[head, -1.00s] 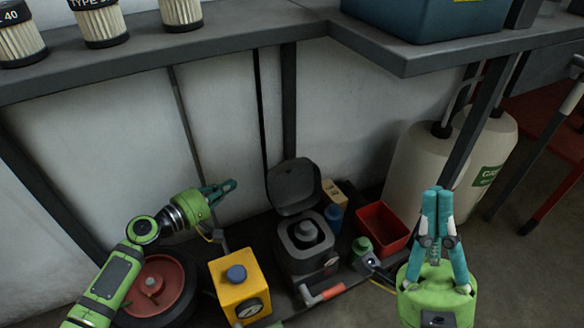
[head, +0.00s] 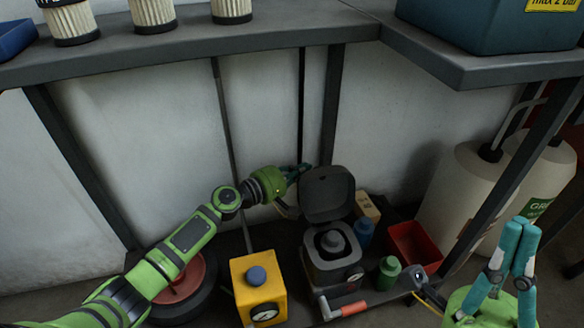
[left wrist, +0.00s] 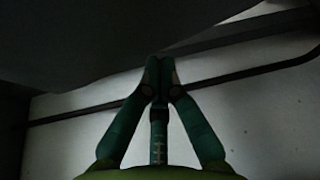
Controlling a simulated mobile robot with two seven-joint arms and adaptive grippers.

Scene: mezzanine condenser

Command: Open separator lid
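The separator (head: 333,268) is a dark grey square unit on the low platform, with a round cap inside its open top. Its lid (head: 328,194) stands raised at the back, tilted up from the hinge. My left gripper (head: 303,169) is at the lid's upper left, beside or just behind its edge; I cannot tell if they touch. In the left wrist view its fingertips (left wrist: 159,68) are together with nothing visible between them. A dark surface fills the upper left there. My right gripper (head: 523,226) is shut and empty at the lower right, away from the separator.
A yellow box with a blue knob (head: 258,290) stands left of the separator. A blue bottle (head: 363,233), a green bottle (head: 388,270) and a red bin (head: 414,243) stand to its right. The grey shelf (head: 240,40) overhangs behind, with a post (head: 332,105) near the lid.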

